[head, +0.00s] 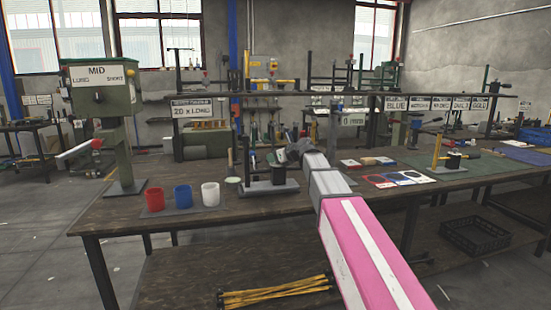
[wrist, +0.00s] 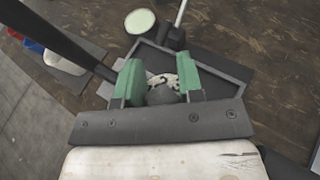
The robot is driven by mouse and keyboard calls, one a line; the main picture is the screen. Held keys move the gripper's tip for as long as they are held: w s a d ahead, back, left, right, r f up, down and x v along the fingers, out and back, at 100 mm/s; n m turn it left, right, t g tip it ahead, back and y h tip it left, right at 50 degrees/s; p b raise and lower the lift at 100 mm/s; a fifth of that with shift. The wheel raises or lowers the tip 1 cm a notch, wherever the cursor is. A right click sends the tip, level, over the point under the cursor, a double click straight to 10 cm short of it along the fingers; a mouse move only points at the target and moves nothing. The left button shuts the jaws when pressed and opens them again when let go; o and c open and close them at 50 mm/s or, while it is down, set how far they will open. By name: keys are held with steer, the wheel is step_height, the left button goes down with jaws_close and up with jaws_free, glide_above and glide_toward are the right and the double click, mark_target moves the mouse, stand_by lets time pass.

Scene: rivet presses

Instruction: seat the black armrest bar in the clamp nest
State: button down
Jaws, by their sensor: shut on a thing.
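The clamp nest appears to be the black fixture (head: 270,188) on the bench, a flat base with a tall thin post. In the wrist view its dark rimmed base (wrist: 225,72) lies below my fingers, and a long dark bar, apparently the post (wrist: 60,38), slants in at the upper left. My gripper (head: 279,158) is right over the fixture. In the wrist view its green fingers (wrist: 160,83) are shut on a dark rounded thing (wrist: 162,96) with a pale speckled part behind it. I cannot tell whether this is the armrest bar; its lower part is hidden.
Red (head: 154,199), blue (head: 182,197) and white (head: 210,194) cups stand left of the fixture. A pale green disc (head: 232,181) lies close by. Coloured cards (head: 398,178) and a second small fixture (head: 452,160) are to the right. The front bench edge is mostly clear.

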steer(key=shift+w+a+f, duration=0.15)
steer(key=shift+w+f, duration=0.1)
steer(key=shift+w, duration=0.2)
steer(key=shift+w+a+f, duration=0.1)
steer(key=shift+w+f, duration=0.1)
steer(key=shift+w, duration=0.2)
steer(key=shift+w+a, duration=0.25)
steer(key=shift+w, duration=0.5)
steer(key=shift+w+a, duration=0.2)
steer(key=shift+w, duration=0.6)
steer(key=shift+w+a, duration=0.25)
steer(key=shift+w, duration=0.5)
steer(key=shift+f, duration=0.1)
steer(key=shift+f, duration=1.3)
steer(key=c, duration=0.7)
jaws_free()
steer(key=v, duration=1.1)
